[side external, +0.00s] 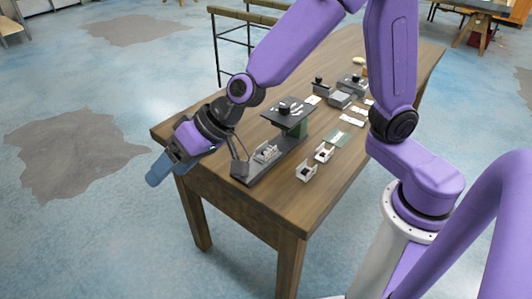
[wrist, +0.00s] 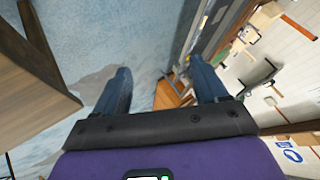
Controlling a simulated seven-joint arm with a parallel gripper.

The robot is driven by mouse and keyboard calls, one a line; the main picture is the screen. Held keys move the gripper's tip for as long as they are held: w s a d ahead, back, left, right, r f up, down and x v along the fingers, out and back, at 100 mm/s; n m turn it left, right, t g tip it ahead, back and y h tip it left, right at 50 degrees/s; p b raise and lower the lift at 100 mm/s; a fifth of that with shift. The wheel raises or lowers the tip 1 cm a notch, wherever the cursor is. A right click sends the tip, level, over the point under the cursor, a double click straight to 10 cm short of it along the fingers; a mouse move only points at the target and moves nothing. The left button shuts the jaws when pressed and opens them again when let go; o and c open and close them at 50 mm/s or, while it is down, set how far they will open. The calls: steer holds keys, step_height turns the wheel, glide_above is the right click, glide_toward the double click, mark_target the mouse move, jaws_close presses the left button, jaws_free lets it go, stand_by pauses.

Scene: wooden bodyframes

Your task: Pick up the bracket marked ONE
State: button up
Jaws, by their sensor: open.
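No marking can be read on either, so I cannot tell which is ONE. My gripper (side external: 158,173) is past the table's left edge, over the floor, well left of both brackets. It also shows in the wrist view (wrist: 162,85), with its two blue fingers apart and nothing between them. No bracket shows in the wrist view.
A dark fixture with a raised black plate (side external: 288,112) stands on the wooden table (side external: 270,205), between my gripper and the brackets. The front corner is clear.

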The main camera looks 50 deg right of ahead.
steer(key=w+d+f+m+t+h, duration=0.2)
steer(key=w+d+f+m+h, duration=0.3)
steer(key=w, duration=0.3)
steer(key=w+d+f+m+t+h, duration=0.2)
steer(key=w+d+f+m+h, duration=0.1)
steer(key=w+m+h, duration=0.3)
steer(key=m+g+h, duration=0.8)
steer(key=g+h, duration=0.1)
steer(key=g, duration=0.1)
glide_toward(263, 157)
steer(key=d, duration=0.1)
steer(key=d+r, duration=0.1)
steer(key=d, duration=0.1)
steer(key=shift+s+d+r, duration=0.25)
steer(key=shift+s+d, duration=0.05)
steer(key=shift+d, duration=0.1)
steer(key=shift+w+x, duration=0.15)
steer(key=shift+x, duration=1.4)
steer(key=shift+w+x, duration=0.15)
steer(key=shift+x, duration=1.35)
steer(key=shift+f, duration=0.1)
steer(key=c, duration=1.2)
